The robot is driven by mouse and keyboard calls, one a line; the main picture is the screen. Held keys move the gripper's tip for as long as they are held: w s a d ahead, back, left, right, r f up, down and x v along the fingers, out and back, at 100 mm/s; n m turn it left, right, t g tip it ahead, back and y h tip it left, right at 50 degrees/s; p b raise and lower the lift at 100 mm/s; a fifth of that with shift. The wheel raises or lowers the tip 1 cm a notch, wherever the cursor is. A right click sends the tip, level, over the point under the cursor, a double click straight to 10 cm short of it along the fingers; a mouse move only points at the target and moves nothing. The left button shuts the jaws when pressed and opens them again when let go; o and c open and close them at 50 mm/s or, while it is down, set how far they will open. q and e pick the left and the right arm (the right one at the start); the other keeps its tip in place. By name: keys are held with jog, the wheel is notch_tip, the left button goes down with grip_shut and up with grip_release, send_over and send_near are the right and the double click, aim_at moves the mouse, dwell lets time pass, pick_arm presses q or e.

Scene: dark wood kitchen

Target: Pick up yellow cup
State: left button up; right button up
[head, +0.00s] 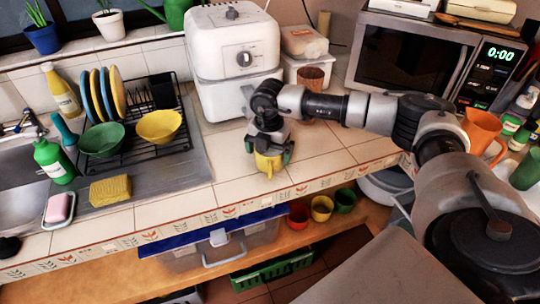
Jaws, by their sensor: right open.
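A yellow cup (268,165) stands on the tiled counter near its front edge. My right gripper (269,151) is directly above it, pointing down, with its open fingers at either side of the cup's upper part. The gripper hides the top of the cup; I cannot tell whether the fingers touch it. A second yellow cup (321,208) stands on the wooden shelf below, between a red cup (299,214) and a green cup (345,200). My left gripper is not in view.
A white appliance (236,60) stands behind the cup. A dish rack holds plates, a green bowl (102,139) and a yellow bowl (159,126) at left. A microwave (408,55) and an orange pitcher (481,130) are at right.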

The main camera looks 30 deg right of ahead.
jog(key=shift+f, duration=1.25)
jog(key=c, duration=0.8)
jog(key=shift+r, duration=0.1)
